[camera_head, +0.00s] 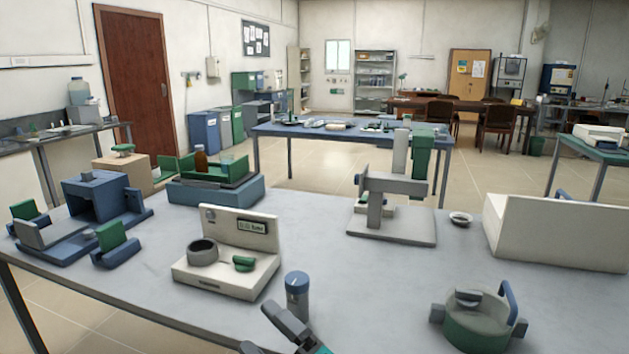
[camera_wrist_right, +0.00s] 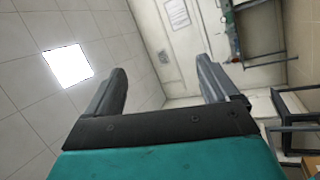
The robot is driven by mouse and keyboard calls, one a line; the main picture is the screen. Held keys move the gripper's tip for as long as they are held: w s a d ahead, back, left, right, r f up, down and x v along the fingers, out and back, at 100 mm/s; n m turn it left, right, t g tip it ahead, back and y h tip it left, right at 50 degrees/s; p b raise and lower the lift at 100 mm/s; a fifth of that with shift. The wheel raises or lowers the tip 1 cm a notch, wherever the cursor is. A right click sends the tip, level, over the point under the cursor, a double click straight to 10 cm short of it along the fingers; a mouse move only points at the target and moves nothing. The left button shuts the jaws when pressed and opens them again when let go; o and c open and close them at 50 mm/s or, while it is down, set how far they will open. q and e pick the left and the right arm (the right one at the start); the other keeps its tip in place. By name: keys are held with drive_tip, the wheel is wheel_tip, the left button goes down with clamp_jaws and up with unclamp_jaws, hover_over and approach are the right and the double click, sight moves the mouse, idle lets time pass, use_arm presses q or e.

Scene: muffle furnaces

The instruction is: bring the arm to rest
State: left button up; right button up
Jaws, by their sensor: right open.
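My right gripper (camera_head: 258,328) is at the bottom edge of the head view, in front of the grey worktable (camera_head: 345,290). In the right wrist view my right gripper (camera_wrist_right: 163,78) has its two dark fingers well apart with nothing between them. Behind the fingers the wrist view shows the ceiling with a bright square lamp, and a wall. My left gripper does not show in the head view.
Close to my right gripper stands a blue-grey cylinder (camera_head: 297,297). A white device with a grey ring (camera_head: 203,252) is left of it. A round green device (camera_head: 475,325) is at the lower right, and a white block (camera_head: 560,232) is at the right. Bare tabletop lies between.

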drive_tip(key=s+d+f+m+t+h, duration=0.3)
drive_tip(key=d+f+m+h, duration=0.75)
drive_tip(key=d+m, duration=0.25)
drive_tip(key=s+d+f+m+g+h, duration=0.4)
drive_tip(key=s+d+f+m+g, duration=0.1)
drive_tip(key=s+d+f+m, duration=0.4)
drive_tip(key=s+d+f, duration=0.2)
drive_tip(key=s+d, duration=0.1)
drive_tip(key=s, duration=0.1)
drive_tip(key=shift+s+d+f+g+h, duration=0.15)
drive_tip(key=shift+s+f+g+h, duration=0.15)
drive_tip(key=shift+h, duration=0.05)
